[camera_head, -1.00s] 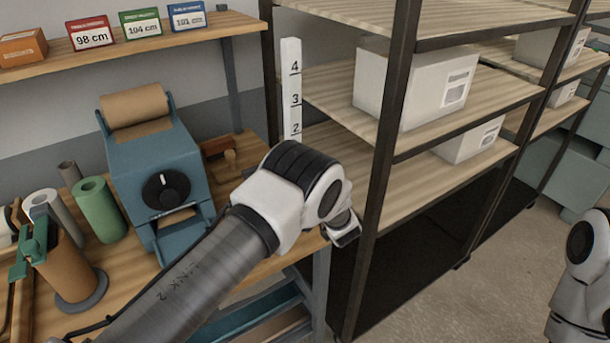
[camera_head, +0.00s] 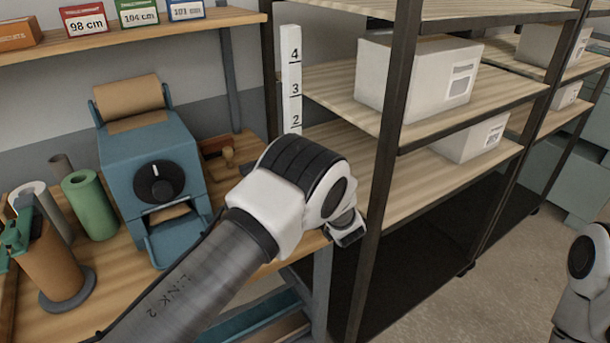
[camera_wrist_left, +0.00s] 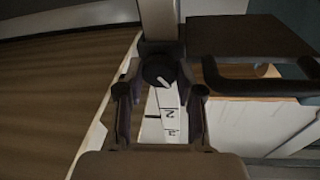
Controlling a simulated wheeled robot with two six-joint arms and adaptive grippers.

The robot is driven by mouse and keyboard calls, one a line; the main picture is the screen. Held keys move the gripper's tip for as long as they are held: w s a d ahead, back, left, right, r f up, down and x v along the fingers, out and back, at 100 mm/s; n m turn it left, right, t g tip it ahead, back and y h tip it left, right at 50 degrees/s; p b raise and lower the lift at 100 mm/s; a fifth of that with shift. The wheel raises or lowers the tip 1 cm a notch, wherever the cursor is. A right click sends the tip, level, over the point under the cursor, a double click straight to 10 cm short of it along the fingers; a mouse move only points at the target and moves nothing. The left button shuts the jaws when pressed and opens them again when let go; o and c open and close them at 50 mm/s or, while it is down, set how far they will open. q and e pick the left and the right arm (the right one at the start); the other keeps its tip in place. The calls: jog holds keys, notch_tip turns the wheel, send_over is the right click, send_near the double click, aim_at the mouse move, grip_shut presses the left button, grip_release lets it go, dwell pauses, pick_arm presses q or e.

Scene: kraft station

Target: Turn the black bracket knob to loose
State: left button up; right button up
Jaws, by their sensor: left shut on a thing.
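The black bracket knob (camera_wrist_left: 157,69) shows in the left wrist view as a round dark cap with a short white mark slanting to the lower right. It sits in front of a white numbered measuring strip (camera_wrist_left: 170,112). My left gripper (camera_wrist_left: 158,78) is shut on the knob, with a finger on each side. In the head view the strip (camera_head: 291,75) stands upright beside the shelf post, and my left arm hides the knob and gripper. Part of my right arm shows at the right edge, with its gripper out of view.
A blue paper dispenser (camera_head: 142,170) with its own black dial (camera_head: 155,183) stands on the wooden bench, beside a green roll (camera_head: 90,205). A dark shelf post (camera_head: 392,140) stands close to the right of my left arm. White boxes (camera_head: 415,80) sit on the shelves.

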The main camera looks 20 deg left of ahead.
pick_arm(q)
jog(key=o, duration=1.1)
jog(key=shift+f, duration=0.1)
jog(key=shift+o, duration=0.2)
notch_tip(320, 180, up, 10)
jog(key=shift+w, duration=0.1)
